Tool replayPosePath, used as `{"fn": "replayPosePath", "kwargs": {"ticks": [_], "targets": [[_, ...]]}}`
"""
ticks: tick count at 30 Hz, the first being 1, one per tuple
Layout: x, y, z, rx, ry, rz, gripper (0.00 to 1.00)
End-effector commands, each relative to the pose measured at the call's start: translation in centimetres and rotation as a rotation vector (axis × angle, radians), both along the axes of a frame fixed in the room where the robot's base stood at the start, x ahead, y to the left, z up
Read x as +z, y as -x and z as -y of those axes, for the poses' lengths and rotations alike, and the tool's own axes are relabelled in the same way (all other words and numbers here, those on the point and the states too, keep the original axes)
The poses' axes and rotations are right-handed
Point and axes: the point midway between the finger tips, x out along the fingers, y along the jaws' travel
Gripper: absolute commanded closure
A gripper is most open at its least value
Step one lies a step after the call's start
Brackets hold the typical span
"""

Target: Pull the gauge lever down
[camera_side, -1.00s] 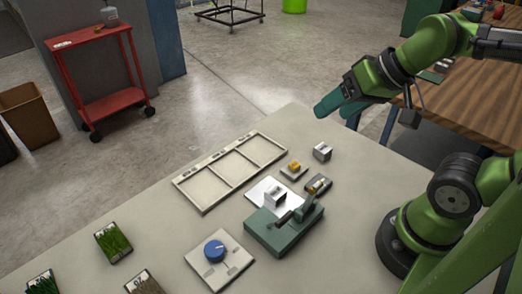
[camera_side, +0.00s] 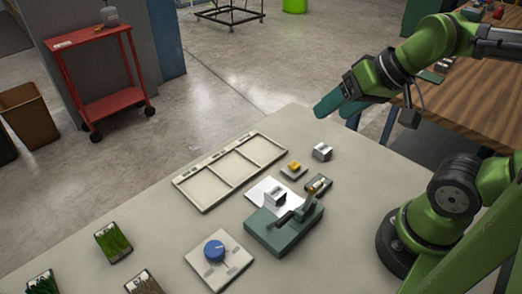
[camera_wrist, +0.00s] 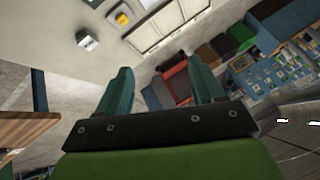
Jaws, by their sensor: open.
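The gauge (camera_side: 268,238) is a dark green block on the table, with a raised bracket at its right end. Its lever (camera_side: 286,217) looks like a short dark bar near the bracket; its exact angle is hard to tell at this size. A white plate with a small metal block lies just behind the gauge. My gripper (camera_side: 334,108) is up and well behind the gauge, apart from it. Its two teal fingers also show in the wrist view (camera_wrist: 160,88), spread apart with nothing between them. I cannot make out the lever in the wrist view.
A pale three-part frame (camera_side: 205,207) lies left of the gauge. A blue knob (camera_side: 214,250) on a plate stands front left. A yellow-topped piece (camera_side: 294,167) and a metal block (camera_side: 322,152) sit behind the gauge. Turf samples (camera_side: 113,242) lie at far left.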

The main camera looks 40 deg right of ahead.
Motion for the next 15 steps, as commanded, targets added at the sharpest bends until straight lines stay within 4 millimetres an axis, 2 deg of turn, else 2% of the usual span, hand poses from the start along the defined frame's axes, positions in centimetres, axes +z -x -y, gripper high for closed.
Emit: {"fn": "replayPosePath", "kwargs": {"ticks": [10,13,15], "targets": [[0.0,0.0,0.0,0.000,0.000,0.000,0.34],[-0.1,0.0,-0.4,0.016,0.000,-0.003,0.49],[-0.4,0.1,-1.3,0.056,0.002,-0.018,0.60]]}}
